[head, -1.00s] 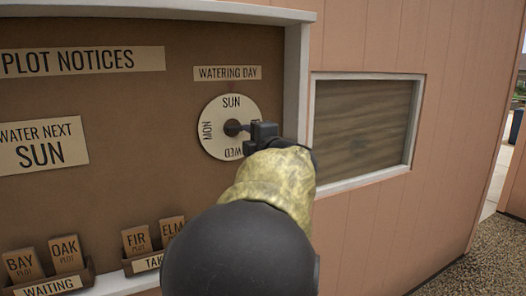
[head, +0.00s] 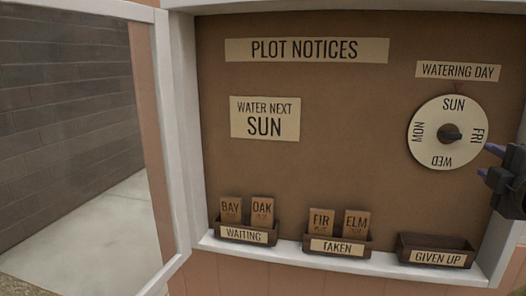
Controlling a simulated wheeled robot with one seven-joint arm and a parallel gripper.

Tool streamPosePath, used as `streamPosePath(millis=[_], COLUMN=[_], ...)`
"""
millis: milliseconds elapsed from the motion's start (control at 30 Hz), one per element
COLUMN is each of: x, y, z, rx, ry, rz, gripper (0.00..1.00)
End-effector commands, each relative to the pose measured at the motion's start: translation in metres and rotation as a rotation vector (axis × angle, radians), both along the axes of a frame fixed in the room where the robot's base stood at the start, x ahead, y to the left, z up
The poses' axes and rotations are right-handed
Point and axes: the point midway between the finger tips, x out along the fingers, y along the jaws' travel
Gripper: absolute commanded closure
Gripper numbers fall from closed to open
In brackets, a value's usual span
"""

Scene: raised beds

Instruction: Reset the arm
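My gripper (head: 489,161) is at the right edge of the head view, partly cut off by the frame. Its two dark fingers with purplish tips are apart, with nothing between them. It is to the right of the watering-day dial (head: 432,117), clear of the dial's dark centre knob (head: 451,135). The round cream dial has SUN at the top, FRI at the right, WED at the bottom and MON at the left. Most of my arm is out of view.
The brown notice board (head: 340,120) carries a WATER NEXT SUN card (head: 265,118). The WAITING tray (head: 226,236) holds BAY and OAK tags; the TAKEN tray (head: 318,246) holds FIR and ELM. The GIVEN UP tray (head: 463,245) looks empty. A white-framed panel (head: 176,262) is at left.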

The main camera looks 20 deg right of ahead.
Motion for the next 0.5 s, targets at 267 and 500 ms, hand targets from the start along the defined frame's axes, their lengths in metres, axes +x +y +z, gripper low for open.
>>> streamPosePath(millis=[267,500], x=[0.042,0.139], y=[0.009,0.066], z=[-0.014,-0.087], rx=[0.133,0.584], ry=[-0.060,-0.114], rz=[0.006,-0.038], gripper=[0.64,0.64])
